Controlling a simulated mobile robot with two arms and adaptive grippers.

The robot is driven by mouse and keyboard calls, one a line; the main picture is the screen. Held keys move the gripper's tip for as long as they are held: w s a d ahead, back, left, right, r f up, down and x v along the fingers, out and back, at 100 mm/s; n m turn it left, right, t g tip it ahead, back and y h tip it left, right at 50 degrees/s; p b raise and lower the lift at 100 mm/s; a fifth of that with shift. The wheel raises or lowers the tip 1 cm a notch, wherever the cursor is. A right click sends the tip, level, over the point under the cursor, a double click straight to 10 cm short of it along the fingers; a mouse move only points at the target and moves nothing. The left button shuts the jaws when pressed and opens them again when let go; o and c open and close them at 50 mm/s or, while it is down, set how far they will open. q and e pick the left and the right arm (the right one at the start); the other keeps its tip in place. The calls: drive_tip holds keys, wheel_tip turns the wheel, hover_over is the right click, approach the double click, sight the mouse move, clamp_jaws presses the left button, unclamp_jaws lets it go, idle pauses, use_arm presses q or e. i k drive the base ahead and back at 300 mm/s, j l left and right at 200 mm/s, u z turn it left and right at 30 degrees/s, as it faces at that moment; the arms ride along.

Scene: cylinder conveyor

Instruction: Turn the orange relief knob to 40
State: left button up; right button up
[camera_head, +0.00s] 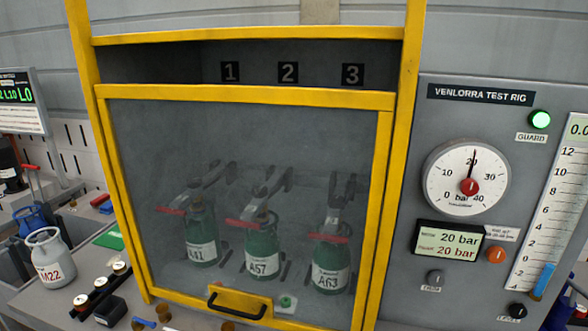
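The orange relief knob (496,254) sits on the grey panel, to the right of a small display (450,242) that reads 20 bar on both of its lines. A small white label is just above the knob; its text is too small to read. The round pressure gauge (467,177) above has a scale from 0 to 40, a red centre and a needle pointing up at about 20. Neither of my grippers is in view, and nothing touches the knob.
A yellow-framed guard door (245,97) with a black handle (237,306) is closed before several green cylinders. A grey knob (435,277) and a black knob (517,310) are below the display. A grey cylinder (50,258) stands at left. The panel front is clear.

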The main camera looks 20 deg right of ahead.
sight(495, 255)
drive_tip(key=k+z, duration=0.1)
drive_tip(key=z, duration=1.55)
drive_tip(key=i+l, duration=0.1)
drive_tip(key=l, duration=0.85)
drive_tip(key=i+l, duration=0.1)
drive_tip(key=l, duration=0.85)
drive_tip(key=j+u, duration=0.05)
